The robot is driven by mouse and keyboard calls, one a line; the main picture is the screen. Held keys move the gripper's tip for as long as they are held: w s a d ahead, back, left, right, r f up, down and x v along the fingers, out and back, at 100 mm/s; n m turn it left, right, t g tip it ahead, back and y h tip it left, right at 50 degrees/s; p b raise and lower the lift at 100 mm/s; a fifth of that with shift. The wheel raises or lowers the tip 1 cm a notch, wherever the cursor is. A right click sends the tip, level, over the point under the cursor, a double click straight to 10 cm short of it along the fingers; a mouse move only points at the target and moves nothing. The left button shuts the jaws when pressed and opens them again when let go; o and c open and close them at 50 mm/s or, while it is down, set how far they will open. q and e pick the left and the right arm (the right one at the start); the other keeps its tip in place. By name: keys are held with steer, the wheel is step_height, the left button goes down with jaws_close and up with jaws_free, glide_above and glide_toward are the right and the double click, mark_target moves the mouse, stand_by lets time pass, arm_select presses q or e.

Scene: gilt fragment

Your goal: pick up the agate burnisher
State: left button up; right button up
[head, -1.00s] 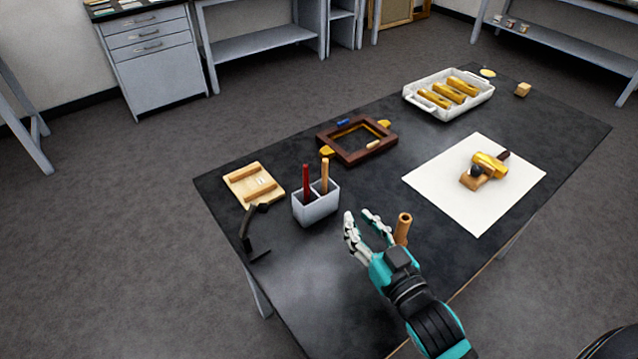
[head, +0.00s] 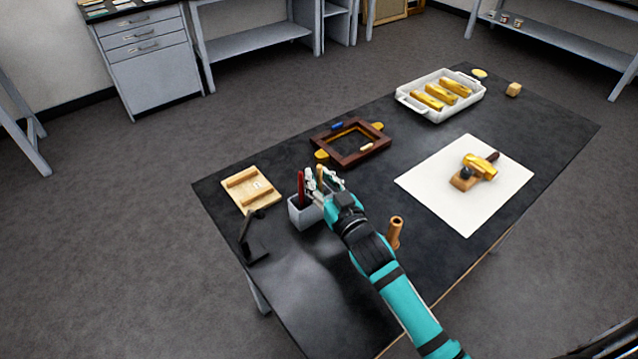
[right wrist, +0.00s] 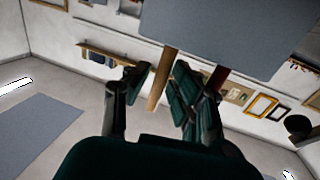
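A light grey two-slot holder (head: 303,215) stands on the black table with two upright tools in it, one with a dark red handle (head: 301,186) and one with a tan wooden handle (head: 320,173). I cannot tell for sure which is the agate burnisher; their lower ends are hidden in the holder. My right gripper (head: 323,181) is at the holder, partly covering it. In the right wrist view, its fingers (right wrist: 158,80) are open on both sides of the tan handle (right wrist: 160,82), with a gap on the left. The red handle (right wrist: 217,79) is outside the fingers. My left gripper is not in view.
A wooden block with rails (head: 252,190) and a black stand (head: 254,240) are left of the holder. A brown frame (head: 375,151) lies behind it. A wooden cylinder (head: 395,232) stands near my right forearm. A white sheet (head: 430,185) and white tray (head: 405,101) are further right.

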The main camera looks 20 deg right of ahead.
steer(key=shift+w, duration=0.25)
jaws_close()
stand_by(0.3)
